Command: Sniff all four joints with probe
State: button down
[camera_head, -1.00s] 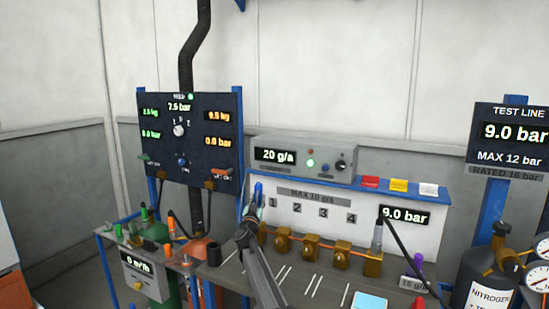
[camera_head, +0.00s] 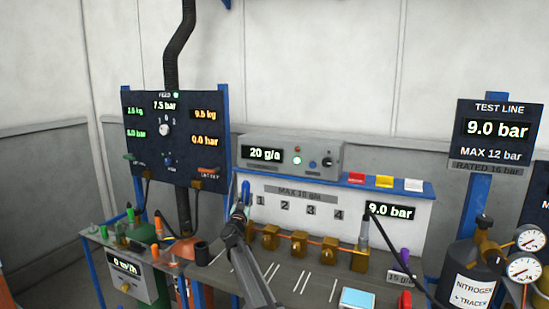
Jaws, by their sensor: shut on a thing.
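My gripper (camera_head: 238,212) is shut on a slim blue probe (camera_head: 246,190), which stands up from it in front of the left end of the white test panel (camera_head: 385,240). The panel carries labels 1 to 4. Below it, brass joints sit along a copper pipe: one by my gripper (camera_head: 251,231), then others (camera_head: 270,238), (camera_head: 299,243) and (camera_head: 328,252). My arm partly covers the leftmost joint. The probe tip is above the joints, and I cannot tell its depth. The detector box (camera_head: 290,155) reads 20 g/a, with a green light lit.
A larger brass block (camera_head: 360,261) with a black hose stands right of the joints. A nitrogen cylinder (camera_head: 470,280) with gauges is at the right. A dark feed panel (camera_head: 180,140) and bottles stand at the left. White sticks lie on the bench.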

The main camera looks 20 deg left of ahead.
aim_at(247, 189)
jog(key=s+r+p, duration=0.1)
jog(key=s+d+r+p, duration=0.1)
jog(key=r+p, duration=0.1)
jog(key=s+d+r+p, duration=0.1)
jog(key=r+p, duration=0.1)
jog(key=shift+s, duration=0.2)
dwell(0.4)
